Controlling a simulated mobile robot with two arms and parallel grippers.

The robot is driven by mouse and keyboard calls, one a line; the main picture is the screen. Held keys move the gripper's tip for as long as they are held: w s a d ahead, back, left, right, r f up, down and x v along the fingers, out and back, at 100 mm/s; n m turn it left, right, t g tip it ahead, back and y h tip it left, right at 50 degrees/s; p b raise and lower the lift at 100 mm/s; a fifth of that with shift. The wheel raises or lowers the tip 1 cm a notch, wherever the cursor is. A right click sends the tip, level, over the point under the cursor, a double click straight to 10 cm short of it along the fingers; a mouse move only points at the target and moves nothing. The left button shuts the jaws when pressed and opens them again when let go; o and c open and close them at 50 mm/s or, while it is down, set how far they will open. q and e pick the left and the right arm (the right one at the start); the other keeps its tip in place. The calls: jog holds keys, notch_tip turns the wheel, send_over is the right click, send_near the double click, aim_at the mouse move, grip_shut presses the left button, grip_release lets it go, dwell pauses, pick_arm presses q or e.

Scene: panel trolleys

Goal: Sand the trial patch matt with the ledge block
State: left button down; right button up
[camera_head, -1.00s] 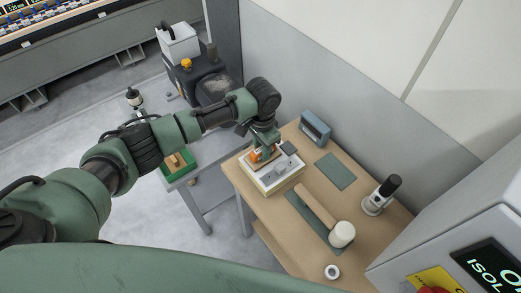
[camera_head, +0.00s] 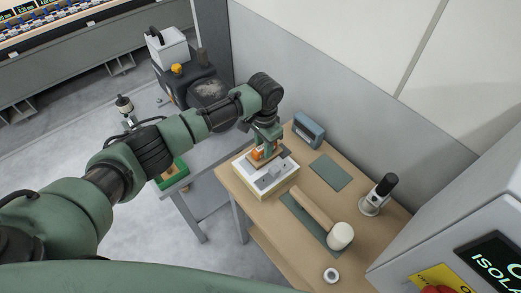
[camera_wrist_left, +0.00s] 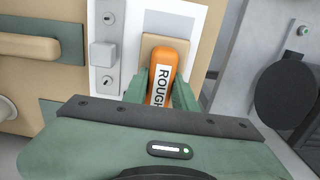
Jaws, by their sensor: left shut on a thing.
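My left gripper (camera_head: 264,148) is shut on an orange-handled sanding block (camera_wrist_left: 162,77) with a tan base. Its label reads "ROUGH", partly covered by the gripper. The block is over the far part of a white panel (camera_head: 247,169) on the wooden bench; in the wrist view the tan base appears to lie flat on it, though contact is hard to confirm. A grey area (camera_wrist_left: 188,24) shows around the base in the wrist view; I cannot tell whether it is the trial patch. My right gripper is not in view.
Beside the block on the panel is a grey square fitting (camera_wrist_left: 103,54). The bench (camera_head: 300,180) also holds a blue-grey device (camera_head: 309,130), a green pad (camera_head: 331,172), a roller-like tool (camera_head: 340,235), a white-and-black canister (camera_head: 376,199) and a tape ring (camera_head: 331,275). A grey wall stands behind.

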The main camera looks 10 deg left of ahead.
pick_arm(q)
jog(key=shift+w+d, duration=0.2)
jog(key=shift+w, duration=0.05)
jog(key=shift+w+f, duration=0.1)
jog(key=shift+w+d, duration=0.25)
jog(key=shift+w, duration=0.05)
notch_tip(320, 180, up, 5)
jog(key=p, duration=0.5)
jog(key=shift+r, duration=0.2)
jog(key=shift+f, duration=0.1)
